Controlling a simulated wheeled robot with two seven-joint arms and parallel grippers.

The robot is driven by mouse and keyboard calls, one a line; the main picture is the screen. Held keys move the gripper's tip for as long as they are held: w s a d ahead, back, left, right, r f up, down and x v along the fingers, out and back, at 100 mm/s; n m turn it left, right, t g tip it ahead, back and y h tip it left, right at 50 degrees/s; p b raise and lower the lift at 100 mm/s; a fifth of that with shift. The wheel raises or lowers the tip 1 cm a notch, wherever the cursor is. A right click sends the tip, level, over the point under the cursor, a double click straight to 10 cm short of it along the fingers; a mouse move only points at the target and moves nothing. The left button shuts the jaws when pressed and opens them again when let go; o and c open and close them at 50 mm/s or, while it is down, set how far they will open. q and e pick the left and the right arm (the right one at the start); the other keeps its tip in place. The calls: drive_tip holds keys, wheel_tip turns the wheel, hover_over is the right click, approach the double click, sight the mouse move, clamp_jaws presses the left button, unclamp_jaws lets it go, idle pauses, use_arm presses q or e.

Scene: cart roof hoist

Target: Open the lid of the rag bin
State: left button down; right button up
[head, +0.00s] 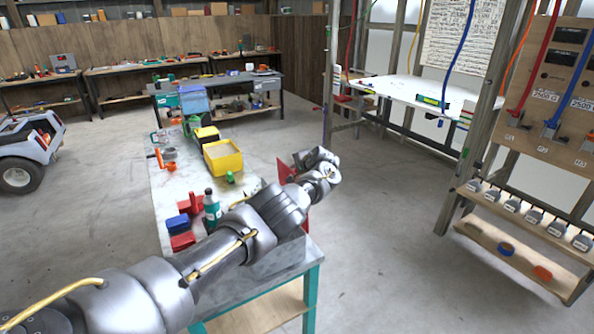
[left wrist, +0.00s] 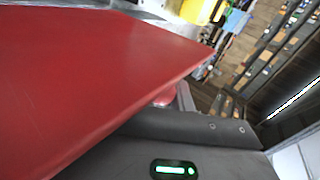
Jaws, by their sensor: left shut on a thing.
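A red panel (head: 286,173), which looks like the rag bin's lid, shows in the head view just beyond my left arm near the bench's end. It stands tilted, and a strip of red also shows below the arm. In the left wrist view the red panel (left wrist: 90,75) fills the left side, close to the camera. My left gripper (left wrist: 178,98) is shut on a small red part at the panel's edge, mostly hidden by the dark gripper body. The bin's body is mostly hidden behind my arm. My right gripper is in neither view.
The workbench (head: 165,195) holds a yellow bin (head: 223,158), a green bottle (head: 212,208), red and blue blocks and tools. A wooden frame with hoses and a shelf (head: 520,245) stands at right. The floor (head: 385,225) between is clear.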

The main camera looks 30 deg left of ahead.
use_arm(q)
drive_tip(key=shift+a, duration=0.1)
drive_tip(key=c, duration=1.5)
unclamp_jaws()
drive_tip(key=shift+o, duration=1.3)
drive_tip(key=shift+w+f, duration=0.1)
drive_tip(key=p+v, duration=0.4)
drive_tip(key=v, duration=0.7)
